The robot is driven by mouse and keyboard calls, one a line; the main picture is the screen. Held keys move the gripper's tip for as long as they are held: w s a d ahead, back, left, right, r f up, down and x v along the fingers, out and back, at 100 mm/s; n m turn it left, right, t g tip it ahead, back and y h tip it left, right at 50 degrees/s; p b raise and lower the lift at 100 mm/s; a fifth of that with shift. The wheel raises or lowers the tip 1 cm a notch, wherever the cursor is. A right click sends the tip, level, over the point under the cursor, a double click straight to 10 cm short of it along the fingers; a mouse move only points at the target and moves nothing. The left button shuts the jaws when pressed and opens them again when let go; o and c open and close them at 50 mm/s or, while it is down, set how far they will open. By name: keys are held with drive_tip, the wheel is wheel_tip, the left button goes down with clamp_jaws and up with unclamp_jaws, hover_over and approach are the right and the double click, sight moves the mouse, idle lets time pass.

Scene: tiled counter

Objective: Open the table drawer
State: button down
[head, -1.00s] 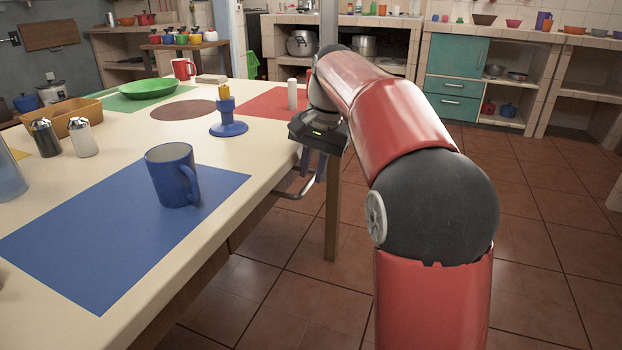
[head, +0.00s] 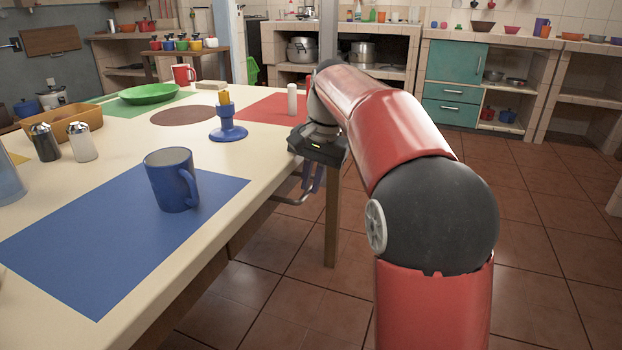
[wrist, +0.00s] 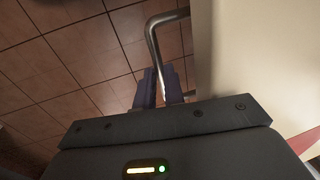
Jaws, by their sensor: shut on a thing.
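The table (head: 215,264) has a drawer under its top on the right side. Its metal bar handle (head: 291,203) sticks out from that side. My gripper (head: 312,178) is beside the table edge, pointing down, with its blue fingers at the handle. In the wrist view the fingers (wrist: 159,92) are shut around the bent metal handle (wrist: 152,38), next to the pale table side. The drawer's front is mostly hidden under the tabletop, so I cannot tell whether it stands out from the table.
A blue mug (head: 171,181) stands on a blue mat (head: 110,235) near the table edge. A blue candle holder (head: 228,126) and a white shaker (head: 292,99) stand farther back. A wooden table leg (head: 332,225) is close to my gripper. The tiled floor (head: 560,230) to the right is clear.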

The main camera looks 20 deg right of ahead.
drive_tip(key=s+d+p, duration=0.2)
drive_tip(key=s+d, duration=1)
drive_tip(key=d, duration=0.5)
drive_tip(key=shift+s, duration=0.25)
drive_tip(key=shift+d, duration=0.1)
drive_tip(key=c, duration=1.8)
unclamp_jaws()
drive_tip(key=shift+o, duration=0.2)
drive_tip(key=shift+r, duration=0.1)
wheel_tip(320, 180, up, 8)
drive_tip(key=d+p, duration=0.1)
drive_tip(key=p, duration=0.1)
drive_tip(key=shift+s+f, duration=0.25)
drive_tip(key=shift+s, duration=0.2)
drive_tip(key=shift+s+d, duration=0.1)
